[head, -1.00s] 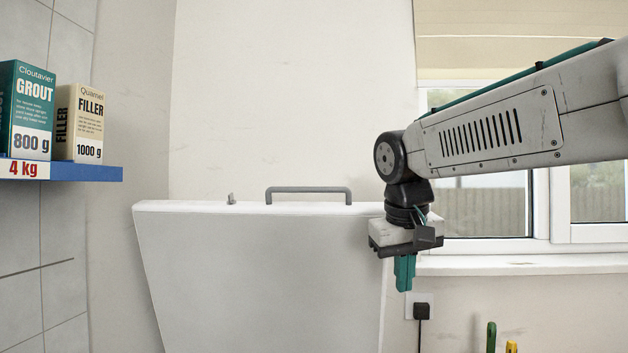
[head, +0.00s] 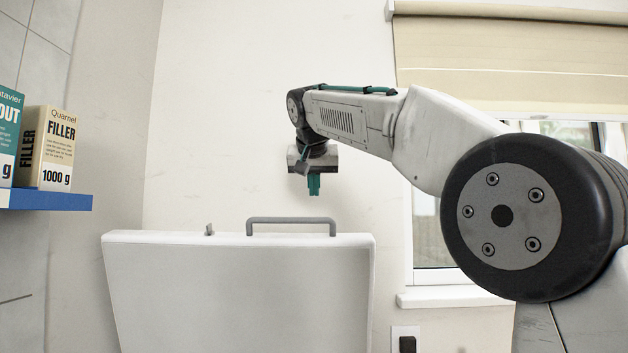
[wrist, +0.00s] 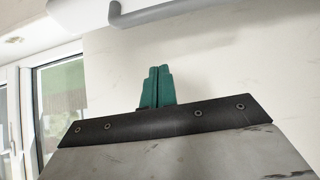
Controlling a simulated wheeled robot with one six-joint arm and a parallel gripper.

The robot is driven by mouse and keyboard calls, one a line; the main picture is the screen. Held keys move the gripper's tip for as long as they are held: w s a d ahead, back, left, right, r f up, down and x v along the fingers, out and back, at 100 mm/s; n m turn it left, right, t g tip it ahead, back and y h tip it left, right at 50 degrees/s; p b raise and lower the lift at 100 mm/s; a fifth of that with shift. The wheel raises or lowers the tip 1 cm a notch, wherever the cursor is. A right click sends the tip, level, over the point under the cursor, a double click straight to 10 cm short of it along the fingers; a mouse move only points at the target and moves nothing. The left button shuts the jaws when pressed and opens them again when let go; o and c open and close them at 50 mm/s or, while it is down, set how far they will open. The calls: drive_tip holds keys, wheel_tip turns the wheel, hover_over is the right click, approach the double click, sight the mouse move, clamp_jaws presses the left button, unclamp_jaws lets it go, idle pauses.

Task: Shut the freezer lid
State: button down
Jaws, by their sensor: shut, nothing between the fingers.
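The freezer lid (head: 240,285) stands raised and open in the head view, its pale inner face towards me. A grey bar handle (head: 291,221) sits on its top edge, with a small grey catch (head: 209,229) to the left. My gripper (head: 314,186) points down, above the handle's right part and apart from it, with teal fingers closed and empty. In the wrist view, the closed fingertips (wrist: 157,72) point towards the wall, and part of the lid (wrist: 80,14) and its handle (wrist: 150,12) show at the top. The freezer body is out of view.
A blue shelf (head: 60,200) at left holds a filler box (head: 48,150) and a grout box (head: 10,135). A window (head: 430,240) with a blind (head: 490,60) is at right, its sill (head: 450,298) beside the lid. Bare wall lies behind the lid.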

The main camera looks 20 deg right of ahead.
sight(314, 236)
drive_tip(key=x, duration=0.5)
drive_tip(key=shift+f, duration=0.15)
drive_tip(key=shift+s+a+f, duration=0.2)
drive_tip(key=shift+s, duration=0.4)
drive_tip(key=shift+s+a+f, duration=0.15)
drive_tip(key=shift+s+a, duration=0.05)
drive_tip(key=shift+s, duration=0.4)
drive_tip(key=shift+s+a+f, duration=0.1)
drive_tip(key=shift+s+f, duration=0.1)
drive_tip(key=shift+f, duration=0.1)
drive_tip(key=shift+s+f, duration=0.15)
drive_tip(key=shift+s, duration=0.15)
